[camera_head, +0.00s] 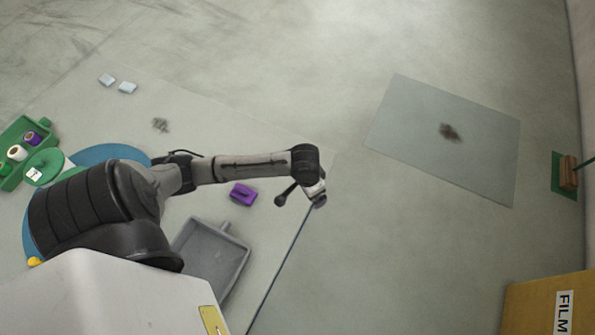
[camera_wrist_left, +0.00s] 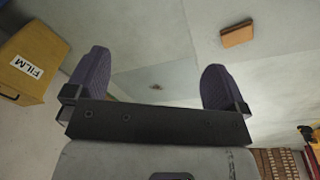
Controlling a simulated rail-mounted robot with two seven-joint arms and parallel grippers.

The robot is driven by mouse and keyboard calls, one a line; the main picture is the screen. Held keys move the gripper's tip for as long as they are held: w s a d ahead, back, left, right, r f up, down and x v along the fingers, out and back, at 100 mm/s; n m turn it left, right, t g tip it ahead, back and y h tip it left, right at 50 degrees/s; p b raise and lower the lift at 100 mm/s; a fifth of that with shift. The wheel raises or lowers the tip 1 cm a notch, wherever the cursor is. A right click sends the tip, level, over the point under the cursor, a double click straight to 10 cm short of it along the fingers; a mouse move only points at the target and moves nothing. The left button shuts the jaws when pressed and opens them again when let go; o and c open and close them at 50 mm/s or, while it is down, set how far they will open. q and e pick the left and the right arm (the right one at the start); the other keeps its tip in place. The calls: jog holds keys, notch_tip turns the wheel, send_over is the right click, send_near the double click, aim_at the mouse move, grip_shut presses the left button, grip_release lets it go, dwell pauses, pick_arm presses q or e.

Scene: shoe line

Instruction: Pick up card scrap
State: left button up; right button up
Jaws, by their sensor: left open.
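A flat brown piece that looks like the card scrap (camera_wrist_left: 237,33) lies on the floor at the upper right of the left wrist view. I cannot make it out in the head view, where my arm may cover it. My left gripper (camera_head: 316,199) is over the floor near the middle of the head view. In the left wrist view its two dark purple pads (camera_wrist_left: 155,82) stand wide apart, open and empty. The brown piece is apart from the pads. My right gripper is not in view.
A grey tray (camera_head: 187,245) and a purple block (camera_head: 243,194) lie near my left arm. A grey mat (camera_head: 400,100) with a dark stain lies right. A FILM box (camera_head: 520,312) stands lower right, a wooden brush (camera_head: 568,172) far right. Floor between gripper and mat is clear.

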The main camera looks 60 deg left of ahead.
pick_arm(q)
jog(key=w+a+f+n+b, duration=0.3)
jog(key=a+f+b, duration=0.1)
jog(key=a+b, duration=0.35)
jog(key=w+a+f+n+g+b, duration=0.1)
jog(key=w+a+f+n+b, duration=0.25)
jog(key=a+b, duration=0.4)
jog(key=w+a+f+n+b, duration=0.2)
jog(key=w+a+f+b, duration=0.25)
jog(key=a+b, duration=0.3)
jog(key=shift+y, duration=0.4)
jog(key=f+b, duration=0.1)
jog(key=f, duration=0.4)
jog(key=s+f+b, duration=0.1)
jog(key=f, duration=0.1)
jog(key=shift+a+f+b, duration=0.25)
jog(key=shift+f+b, duration=0.05)
jog(key=shift+f, duration=0.1)
notch_tip(320, 180, down, 5)
jog(key=b, duration=0.4)
jog(key=shift+s, duration=0.15)
jog(key=shift+c, duration=0.5)
jog(key=c, duration=0.5)
jog(key=shift+r, duration=0.15)
